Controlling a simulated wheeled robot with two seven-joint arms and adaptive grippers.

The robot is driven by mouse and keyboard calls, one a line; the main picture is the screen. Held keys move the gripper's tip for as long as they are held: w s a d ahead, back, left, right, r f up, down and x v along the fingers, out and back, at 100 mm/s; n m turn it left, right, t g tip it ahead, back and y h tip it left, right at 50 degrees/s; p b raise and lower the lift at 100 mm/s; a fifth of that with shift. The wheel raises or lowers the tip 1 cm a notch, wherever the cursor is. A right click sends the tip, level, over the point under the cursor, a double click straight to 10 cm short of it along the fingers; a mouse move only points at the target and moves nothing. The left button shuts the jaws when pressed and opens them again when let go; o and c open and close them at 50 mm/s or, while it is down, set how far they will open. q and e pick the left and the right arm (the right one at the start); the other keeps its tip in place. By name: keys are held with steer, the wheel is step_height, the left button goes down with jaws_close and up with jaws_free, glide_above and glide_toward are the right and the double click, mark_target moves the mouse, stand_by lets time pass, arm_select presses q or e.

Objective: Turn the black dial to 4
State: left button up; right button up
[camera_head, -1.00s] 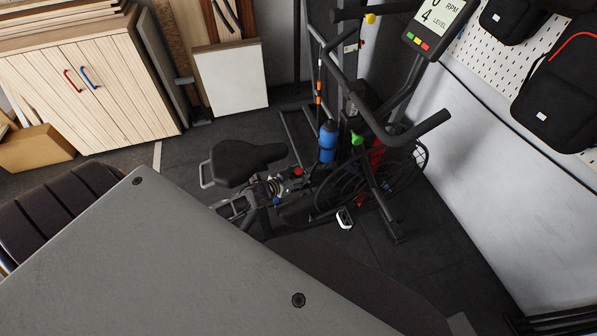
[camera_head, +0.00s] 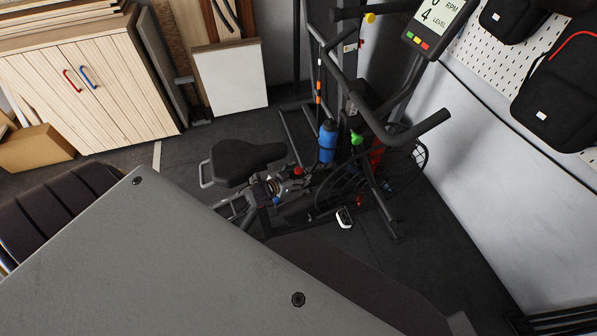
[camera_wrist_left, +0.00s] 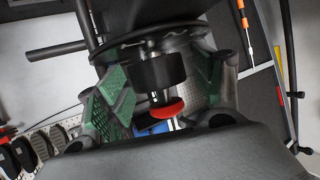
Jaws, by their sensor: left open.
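A black cylindrical dial (camera_wrist_left: 160,72) shows in the left wrist view, with a red round knob (camera_wrist_left: 167,108) just below it. My left gripper (camera_wrist_left: 158,92) has green-padded fingers spread to either side of the dial, open, with visible gaps. In the head view my left gripper (camera_head: 270,188) is small, beside the bike seat (camera_head: 245,160) and close to a red knob (camera_head: 297,171); the black dial is hard to make out there. The bike's display (camera_head: 438,22) reads 4 beside LEVEL; the RPM figure is partly cut off. My right gripper is not in view.
A blue bottle (camera_head: 327,142) and the dark handlebar (camera_head: 430,125) stand close to the gripper. A large grey panel (camera_head: 170,260) fills the foreground. A wooden cabinet (camera_head: 100,95) stands at the left. Dark floor is clear right of the bike.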

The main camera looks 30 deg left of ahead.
arm_select(q)
steer(key=v, duration=0.7)
steer(key=shift+s+r, duration=0.2)
steer(key=shift+s, duration=0.1)
stand_by(0.4)
steer(key=shift+a, duration=0.1)
stand_by(0.8)
